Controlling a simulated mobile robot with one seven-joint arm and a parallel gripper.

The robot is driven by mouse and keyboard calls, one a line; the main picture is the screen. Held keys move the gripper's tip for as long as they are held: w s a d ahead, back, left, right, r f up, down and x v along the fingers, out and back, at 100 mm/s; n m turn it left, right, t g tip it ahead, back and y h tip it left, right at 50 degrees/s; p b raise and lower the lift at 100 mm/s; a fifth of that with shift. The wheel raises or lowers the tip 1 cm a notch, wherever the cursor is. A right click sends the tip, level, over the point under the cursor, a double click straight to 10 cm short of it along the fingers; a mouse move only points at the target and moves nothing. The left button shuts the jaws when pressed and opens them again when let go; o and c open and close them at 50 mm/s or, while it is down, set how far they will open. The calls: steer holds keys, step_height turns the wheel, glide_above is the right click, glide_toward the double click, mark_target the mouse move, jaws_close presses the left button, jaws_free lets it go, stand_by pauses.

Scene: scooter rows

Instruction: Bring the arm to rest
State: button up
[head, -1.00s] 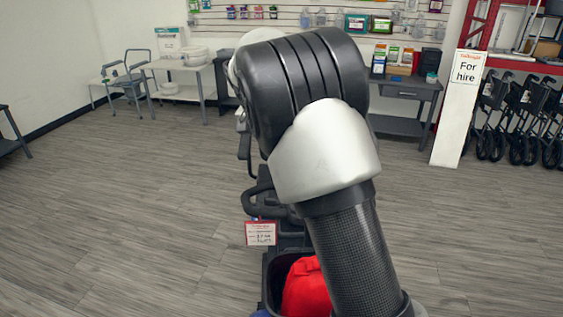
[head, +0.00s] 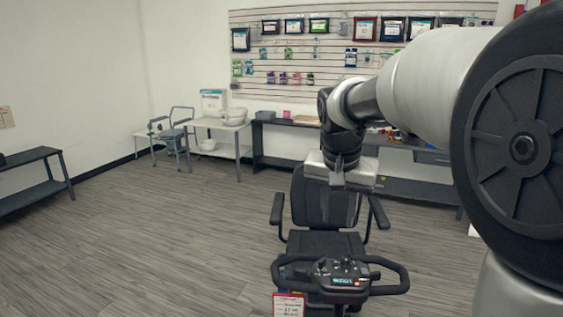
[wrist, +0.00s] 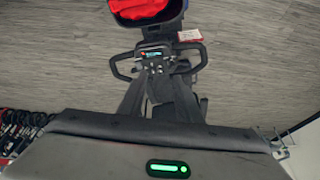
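My arm reaches from the right of the head view toward the middle. My gripper (head: 338,187) hangs at its end, fingers downward, in front of the scooter's seat back in that view. In the wrist view, two dark fingers (wrist: 158,88) stand apart with a gap between them, and nothing shows held. The mobility scooter (head: 318,244) stands below and beyond, with its black handlebar, seat and armrests in view. The wrist view also shows the scooter's handlebar (wrist: 157,61) and front basket (wrist: 172,16) with a red item (wrist: 140,8) in it.
A red and white price tag (head: 289,305) hangs at the scooter's front. A dark bench (head: 38,185) is at left. The floor (head: 150,225) between is open.

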steer(key=s+r+n+t+p, duration=0.1)
steer(key=s+n+p, duration=0.1)
steer(key=s, duration=1)
steer(key=s+d+r+n+t+y+p, duration=0.1)
steer(key=s+r+n+p, duration=0.1)
steer(key=s, duration=1)
steer(key=shift+d+r+n+p, duration=0.15)
steer(key=shift+r+n+p, duration=0.2)
steer(key=shift+p, duration=0.3)
steer(key=shift+d+f, duration=0.1)
